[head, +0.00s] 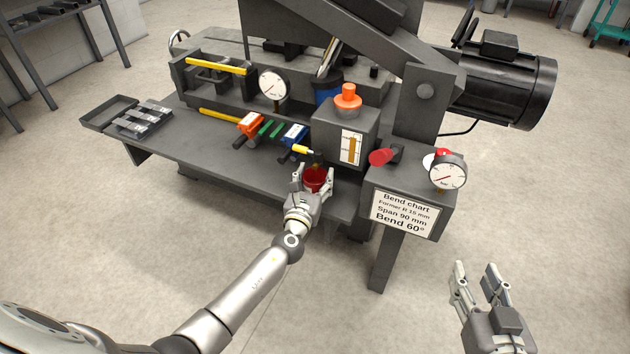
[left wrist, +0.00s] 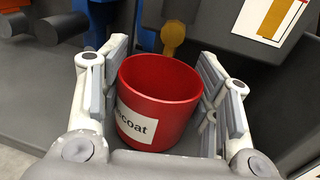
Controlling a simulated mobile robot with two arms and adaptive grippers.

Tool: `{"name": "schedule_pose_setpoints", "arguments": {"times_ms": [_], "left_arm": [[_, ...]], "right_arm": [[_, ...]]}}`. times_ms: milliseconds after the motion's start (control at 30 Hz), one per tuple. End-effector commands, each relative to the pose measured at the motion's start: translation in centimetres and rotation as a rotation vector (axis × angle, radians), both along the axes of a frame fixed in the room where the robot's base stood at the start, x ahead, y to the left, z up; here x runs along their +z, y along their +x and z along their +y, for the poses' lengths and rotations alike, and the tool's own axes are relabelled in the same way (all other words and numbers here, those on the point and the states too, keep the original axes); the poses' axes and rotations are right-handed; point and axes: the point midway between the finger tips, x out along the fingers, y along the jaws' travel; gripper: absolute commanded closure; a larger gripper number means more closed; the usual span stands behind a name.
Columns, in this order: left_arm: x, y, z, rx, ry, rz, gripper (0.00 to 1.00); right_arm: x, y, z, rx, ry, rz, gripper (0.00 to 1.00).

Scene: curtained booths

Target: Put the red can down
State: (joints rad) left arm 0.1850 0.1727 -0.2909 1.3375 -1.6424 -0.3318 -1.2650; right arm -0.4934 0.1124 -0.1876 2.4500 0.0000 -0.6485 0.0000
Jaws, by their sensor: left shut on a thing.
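The red can (head: 316,179) is at the front edge of the grey machine bench (head: 222,146), below the grey box with the orange knob. My left gripper (head: 314,184) is shut on it. In the left wrist view the red can (left wrist: 160,95) is upright between the two fingers, with an open top and a white label ending in "coat". Its underside is hidden, so I cannot tell whether it touches the bench. My right gripper (head: 480,285) is open and empty, over the floor at the lower right.
Orange (head: 249,124) and blue (head: 294,134) tools and a yellow-tipped item (head: 303,149) lie close behind the can. A red knob (head: 381,157), a gauge (head: 447,171) and a bend chart sign (head: 404,213) are to the right.

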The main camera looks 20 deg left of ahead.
Motion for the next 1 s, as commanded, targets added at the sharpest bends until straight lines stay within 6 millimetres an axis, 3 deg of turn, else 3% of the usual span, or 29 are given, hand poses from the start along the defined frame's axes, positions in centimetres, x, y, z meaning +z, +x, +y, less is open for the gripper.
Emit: {"name": "schedule_pose_setpoints", "arguments": {"times_ms": [700, 733, 867, 1000], "left_arm": [[-0.4, 0.0, 0.0, 0.000, 0.000, -0.001, 0.68], [-0.4, 0.0, 0.0, 0.000, 0.000, 0.000, 0.41], [-0.4, 0.0, 0.0, 0.000, 0.000, 0.000, 0.24], [-0.4, 0.0, 0.0, 0.000, 0.000, 0.000, 0.22]], "right_arm": [[1.5, 0.5, 0.3, 0.004, 0.021, -0.086, 0.60], [1.7, 0.6, 0.3, 0.004, 0.022, -0.091, 0.60], [1.7, 0.6, 0.3, 0.004, 0.023, -0.094, 0.60], [1.7, 0.6, 0.4, 0.004, 0.023, -0.092, 0.60]]}}
